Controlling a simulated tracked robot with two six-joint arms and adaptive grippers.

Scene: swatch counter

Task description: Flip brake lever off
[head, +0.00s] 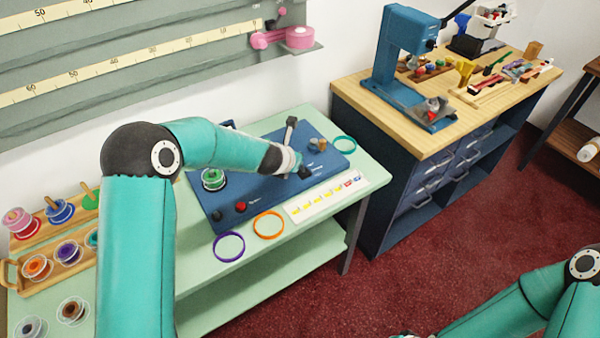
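A blue machine panel (262,197) lies on the pale green counter. A grey lever with a dark tip (290,124) stands up near its far edge, leaning slightly right; it looks like the brake lever, but I cannot read its label. My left gripper (303,172) is low over the panel's right half, just in front of the lever's base. Its dark fingertips are small and partly hidden, so I cannot tell if they are open or touch anything. My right arm is at the lower right; only a sliver of its end shows at the bottom edge, and its fingers are out of frame.
A wooden workbench (440,145) with a blue press stands right.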

